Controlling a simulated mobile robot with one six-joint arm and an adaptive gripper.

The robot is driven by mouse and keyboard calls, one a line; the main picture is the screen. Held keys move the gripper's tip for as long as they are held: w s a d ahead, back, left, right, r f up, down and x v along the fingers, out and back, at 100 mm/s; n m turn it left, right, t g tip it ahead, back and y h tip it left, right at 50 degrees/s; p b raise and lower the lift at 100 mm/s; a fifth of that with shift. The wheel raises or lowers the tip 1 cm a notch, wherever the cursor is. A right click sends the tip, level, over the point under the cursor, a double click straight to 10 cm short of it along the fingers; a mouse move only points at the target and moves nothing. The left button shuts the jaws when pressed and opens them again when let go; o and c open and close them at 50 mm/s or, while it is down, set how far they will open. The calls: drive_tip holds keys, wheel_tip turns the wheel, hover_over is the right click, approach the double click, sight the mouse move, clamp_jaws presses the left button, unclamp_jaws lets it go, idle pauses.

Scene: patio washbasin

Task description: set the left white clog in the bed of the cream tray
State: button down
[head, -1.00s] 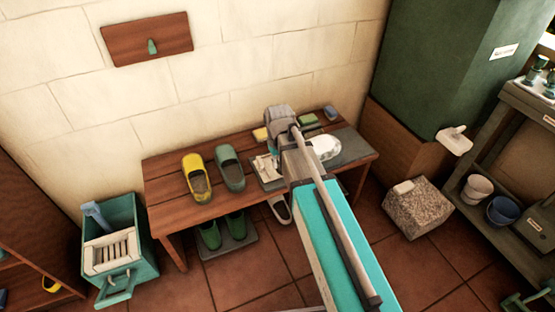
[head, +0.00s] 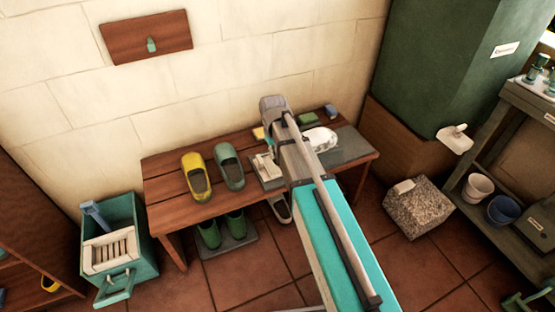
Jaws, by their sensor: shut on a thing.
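A white rounded shape, seemingly the left white clog (head: 321,138), shows just right of my arm, over the right part of the bench. My gripper (head: 290,134) is mostly hidden behind my own arm. It is shut, apparently on this clog, though the contact is hidden. A cream item that looks like the cream tray (head: 266,167) lies on the bench just left of my arm, partly covered by it. Another pale clog (head: 281,208) stands on the floor under the bench, also partly behind my arm.
A yellow clog (head: 196,176) and a grey-green clog (head: 230,168) stand on the wooden bench (head: 166,195). Green boots (head: 235,225) are beneath. A green sponge (head: 307,118) lies at the back. A teal crate (head: 127,245) and stone block (head: 418,207) flank the bench.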

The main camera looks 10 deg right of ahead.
drive_tip(key=w+a+f+b, duration=0.1)
drive_tip(key=w, duration=0.9)
drive_tip(key=shift+a+f+g+h, duration=0.25)
drive_tip(key=shift+f+g+h, duration=0.05)
drive_tip(key=shift+g, duration=0.1)
drive_tip(key=shift+f+b, duration=0.2)
drive_tip(key=shift+b, duration=0.3)
drive_tip(key=shift+f+b, duration=5.2)
drive_tip(key=c, duration=0.6)
unclamp_jaws()
drive_tip(key=shift+r, duration=0.1)
